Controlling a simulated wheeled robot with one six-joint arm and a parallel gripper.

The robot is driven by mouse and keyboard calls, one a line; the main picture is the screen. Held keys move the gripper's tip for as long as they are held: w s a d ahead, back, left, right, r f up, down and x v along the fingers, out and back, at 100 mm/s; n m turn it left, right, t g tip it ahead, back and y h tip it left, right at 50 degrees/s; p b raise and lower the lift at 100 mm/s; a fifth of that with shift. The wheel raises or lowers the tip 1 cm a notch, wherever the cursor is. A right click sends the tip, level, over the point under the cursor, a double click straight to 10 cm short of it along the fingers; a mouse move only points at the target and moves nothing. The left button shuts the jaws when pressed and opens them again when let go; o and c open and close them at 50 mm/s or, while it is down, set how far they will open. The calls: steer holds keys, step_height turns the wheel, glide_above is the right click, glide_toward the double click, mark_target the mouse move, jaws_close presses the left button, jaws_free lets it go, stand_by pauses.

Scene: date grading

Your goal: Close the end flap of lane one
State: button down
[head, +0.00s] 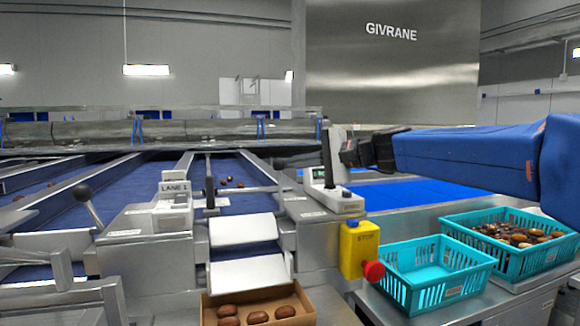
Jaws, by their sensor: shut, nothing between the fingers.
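The lane one sign (175,188) stands on a grey housing beside a blue belt lane (228,207). At the lane's near end a white upper plate (243,229) slopes down toward a white lower plate (237,273); I cannot tell which is the end flap. A lever with a black knob (89,202) tilts at the left of the housing. A black upright handle (210,190) stands at the lane's near left. My gripper (347,155) is shut and empty, reaching in from the right, right of the lane end and above the control box, apart from the plates.
A cardboard box (211,309) with several dates is below the plates. A yellow stop box (358,247) with a red button (373,271) stands right of them. A teal crate (437,285) looks empty; another teal crate (516,264) holds many dates. A few dates lie on the belt.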

steer(key=shift+s+d+r+n+t+y, duration=0.1)
steer(key=shift+s+d+n+t+y, duration=0.2)
steer(key=shift+s, duration=0.6)
steer(key=shift+s+d+f+n+t+y, duration=0.1)
steer(key=shift+s+d+n+y, duration=0.2)
steer(key=shift+s, duration=0.65)
steer(key=shift+s+d+r+n+t+y, duration=0.1)
steer(key=shift+s+d+n+t+y, duration=0.2)
steer(key=shift+s, duration=0.6)
steer(key=shift+s+d+f, duration=0.2)
steer(key=shift+s+f, duration=0.1)
steer(key=shift+s, duration=0.4)
steer(key=shift+s+d+f, duration=0.15)
steer(key=shift+s+f, duration=0.15)
steer(key=shift+s, duration=0.4)
steer(key=shift+s+d+f, duration=0.2)
steer(key=shift+s+f, duration=0.1)
steer(key=shift+s, duration=0.4)
steer(key=shift+f, duration=0.1)
